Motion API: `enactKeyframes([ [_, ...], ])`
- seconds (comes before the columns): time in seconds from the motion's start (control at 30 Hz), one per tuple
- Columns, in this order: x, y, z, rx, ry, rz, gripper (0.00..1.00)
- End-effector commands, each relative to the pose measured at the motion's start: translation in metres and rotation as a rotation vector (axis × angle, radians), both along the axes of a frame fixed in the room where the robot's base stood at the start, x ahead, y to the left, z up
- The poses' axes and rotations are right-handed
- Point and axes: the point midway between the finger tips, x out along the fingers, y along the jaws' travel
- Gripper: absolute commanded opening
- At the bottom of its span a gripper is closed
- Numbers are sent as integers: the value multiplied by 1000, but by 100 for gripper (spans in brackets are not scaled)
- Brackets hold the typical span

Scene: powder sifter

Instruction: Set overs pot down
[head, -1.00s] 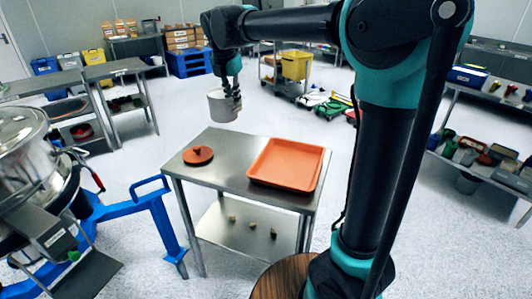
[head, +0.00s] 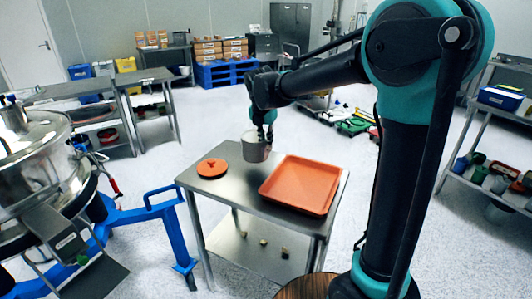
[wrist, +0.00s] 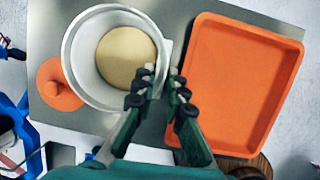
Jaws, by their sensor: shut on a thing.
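The overs pot (head: 256,151) is a pale grey, round, open pot. The wrist view shows tan powder inside the pot (wrist: 78,55). My gripper (head: 264,132) is shut on the side of the pot, at its rim or a small handle; it also shows in the wrist view (wrist: 162,78). The pot is upright over the back part of the steel table (head: 238,197), between the orange lid (head: 212,168) and the orange tray (head: 300,184). I cannot tell whether its base touches the table top.
The tray takes up the table's right side. A steel sifter (head: 40,150) with a blue frame (head: 175,225) stands to the left. Small pieces (head: 263,242) lie on the table's lower shelf. The front left of the table top is clear.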

Motion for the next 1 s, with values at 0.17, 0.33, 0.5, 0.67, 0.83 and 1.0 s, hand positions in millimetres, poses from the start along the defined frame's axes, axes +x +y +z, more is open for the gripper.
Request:
enactKeyframes([
  [0.17,0,0,-14,0,0,0,0],
  [0.33,0,0,-36,0,0,0,0],
  [0.5,0,0,-49,0,0,0,0],
  [0.67,0,0,-50,0,0,0,0],
  [0.83,0,0,-52,0,0,0,0],
  [1.0,0,0,-52,0,0,0,30],
])
